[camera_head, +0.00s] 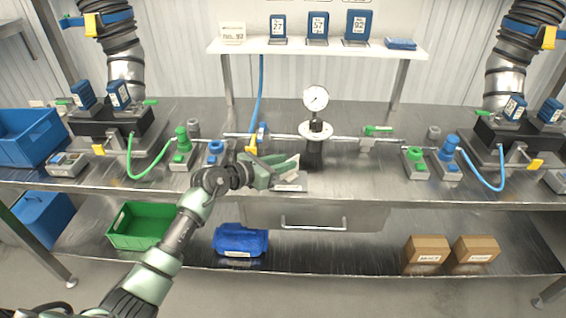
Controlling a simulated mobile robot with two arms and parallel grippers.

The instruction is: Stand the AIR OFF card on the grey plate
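My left gripper (280,170) reaches in from the lower left and is over the front middle of the steel bench. A pale, thin piece shows at its green fingers; it may be the AIR OFF card, but no lettering on it is readable. The fingers hide much of it, and I cannot tell whether they are closed on it or apart. A flat grey plate (300,188) with a white label lies on the bench just below the fingertips. I cannot tell whether the pale piece touches it. My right gripper is not in view.
A pressure gauge (316,98) stands on a dark post just right of the gripper, with a thin pipe running both ways. A blue hose (261,90) hangs behind. Valve blocks with green and blue caps stand left and right. The bench front right of the plate is clear.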

